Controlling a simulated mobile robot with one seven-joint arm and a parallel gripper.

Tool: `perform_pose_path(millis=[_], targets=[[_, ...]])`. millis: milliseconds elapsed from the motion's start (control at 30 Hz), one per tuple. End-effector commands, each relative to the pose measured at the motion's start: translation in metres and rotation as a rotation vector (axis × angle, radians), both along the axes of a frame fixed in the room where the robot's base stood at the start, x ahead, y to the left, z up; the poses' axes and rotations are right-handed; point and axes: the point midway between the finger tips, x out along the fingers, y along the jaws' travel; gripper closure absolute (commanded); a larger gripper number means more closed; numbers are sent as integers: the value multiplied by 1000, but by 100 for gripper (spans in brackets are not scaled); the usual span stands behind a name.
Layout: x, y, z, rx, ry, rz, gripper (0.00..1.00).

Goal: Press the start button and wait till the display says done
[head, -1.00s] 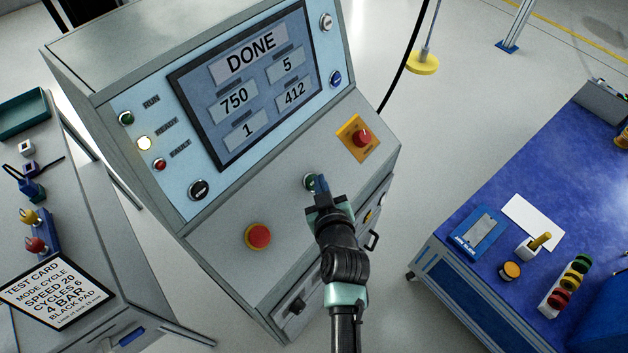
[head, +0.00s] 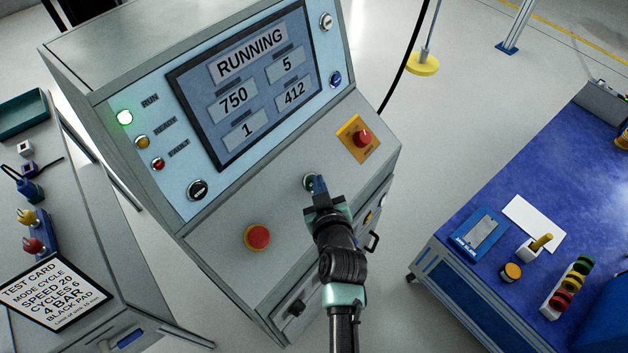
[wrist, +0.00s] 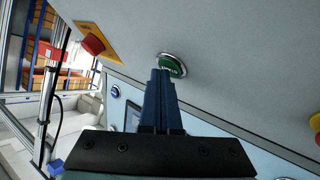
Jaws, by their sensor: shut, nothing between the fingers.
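The display (head: 247,92) on the grey cabinet reads RUNNING, with 750, 5, 1 and 412 below. The RUN lamp (head: 125,118) glows green; the READY lamp (head: 142,142) and the FAULT lamp (head: 158,164) look unlit. The green start button (head: 308,181) sits on the sloped panel, partly hidden by my fingers; it also shows in the wrist view (wrist: 172,65). My gripper (head: 319,184) is shut and empty, its fingertips at the button. I cannot tell whether they touch it.
A red mushroom button (head: 257,237) is left of my gripper and a red knob on a yellow plate (head: 361,138) is to its upper right. A test card (head: 56,291) lies on the left bench. A blue-topped table (head: 480,195) stands at right.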

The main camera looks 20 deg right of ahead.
Motion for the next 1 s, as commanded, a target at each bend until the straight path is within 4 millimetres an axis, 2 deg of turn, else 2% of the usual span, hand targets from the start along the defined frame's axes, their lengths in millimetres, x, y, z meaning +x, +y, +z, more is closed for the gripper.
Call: perform_pose_path(millis=[267,533,867,1000], targets=[[-1,0,0,0,2,2,100],[-7,-4,11,-2,2,0,100],[-8,-4,12,0,2,1,100],[-11,-6,19,0,2,0,100]])
